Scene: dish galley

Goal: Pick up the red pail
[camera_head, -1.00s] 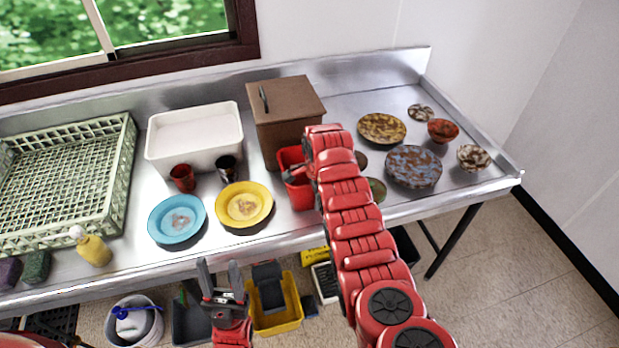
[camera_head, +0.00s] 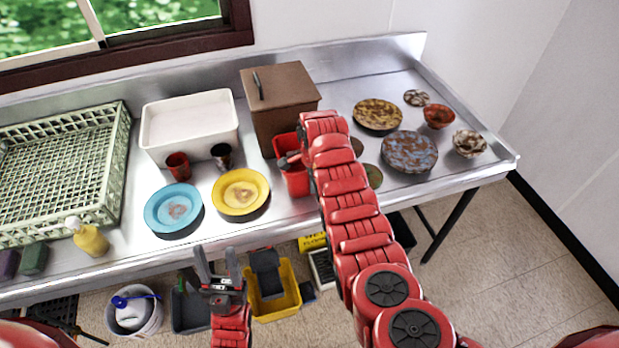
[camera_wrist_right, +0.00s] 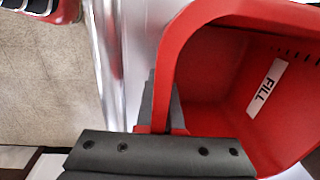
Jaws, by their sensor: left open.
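The red pail (camera_head: 297,183) stands on the steel counter in front of the brown box, partly hidden behind my right arm in the head view. In the right wrist view the pail (camera_wrist_right: 220,75) fills the right side, its inside showing a white label reading FILL. My right gripper (camera_wrist_right: 162,105) is at the pail's rim, its dark fingers close together on either side of the red edge. In the head view my right gripper (camera_head: 290,160) is small at the pail. My left gripper (camera_head: 218,264) is open and empty, in front of the counter edge.
A brown box (camera_head: 285,118) stands just behind the pail, a white basin (camera_head: 190,128) to its left. A yellow plate (camera_head: 241,190) and blue plate (camera_head: 173,208) lie left of it. Several patterned dishes lie right. A yellow bin (camera_head: 276,303) is below on the floor.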

